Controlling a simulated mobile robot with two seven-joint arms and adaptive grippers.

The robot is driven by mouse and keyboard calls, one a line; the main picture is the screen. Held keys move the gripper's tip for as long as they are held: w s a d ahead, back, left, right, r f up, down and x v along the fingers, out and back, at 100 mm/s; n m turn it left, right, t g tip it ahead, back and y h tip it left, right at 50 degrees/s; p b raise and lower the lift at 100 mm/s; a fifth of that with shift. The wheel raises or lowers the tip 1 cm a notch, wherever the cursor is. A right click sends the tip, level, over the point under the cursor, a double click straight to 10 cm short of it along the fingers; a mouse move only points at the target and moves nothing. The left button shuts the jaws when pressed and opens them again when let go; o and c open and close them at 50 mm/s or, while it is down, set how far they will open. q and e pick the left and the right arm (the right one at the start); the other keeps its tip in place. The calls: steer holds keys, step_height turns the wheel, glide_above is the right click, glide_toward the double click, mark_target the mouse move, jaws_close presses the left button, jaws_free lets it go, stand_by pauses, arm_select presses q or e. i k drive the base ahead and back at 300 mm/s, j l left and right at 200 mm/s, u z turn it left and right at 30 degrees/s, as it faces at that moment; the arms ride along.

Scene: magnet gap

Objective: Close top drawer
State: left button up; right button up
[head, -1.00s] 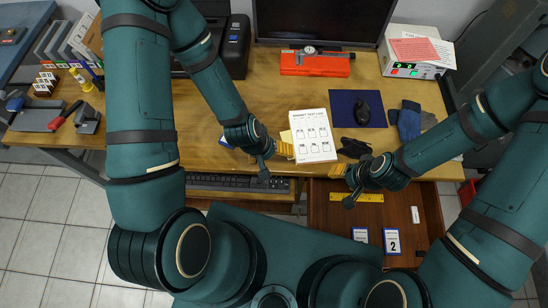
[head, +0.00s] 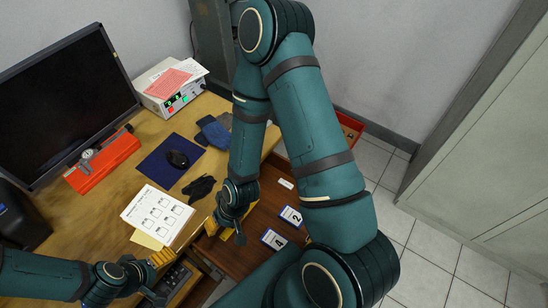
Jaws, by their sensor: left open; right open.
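The top drawer (head: 268,207) is pulled out from the right part of the wooden desk (head: 150,165). Its brown interior holds number cards 2 (head: 290,215) and 4 (head: 274,239), a white label (head: 286,184) and a partly hidden yellow ruler. My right gripper (head: 213,227) is open near the desk's front edge, over the drawer's left side. I cannot tell whether it touches the drawer. My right forearm hides part of the drawer.
Tiled floor (head: 430,250) lies open at right, before a grey cabinet (head: 490,150).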

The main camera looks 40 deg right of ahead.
mark_target(237, 263)
steer(key=k+l+z, duration=0.15)
steer(key=k+z, duration=0.35)
steer(key=k+l+z, duration=0.3)
steer(key=z, duration=0.2)
steer(key=k+j+u, duration=0.1)
steer(key=k+j, duration=0.15)
steer(key=j, duration=0.3)
steer(key=k+j+u, duration=0.15)
steer(key=j, duration=0.1)
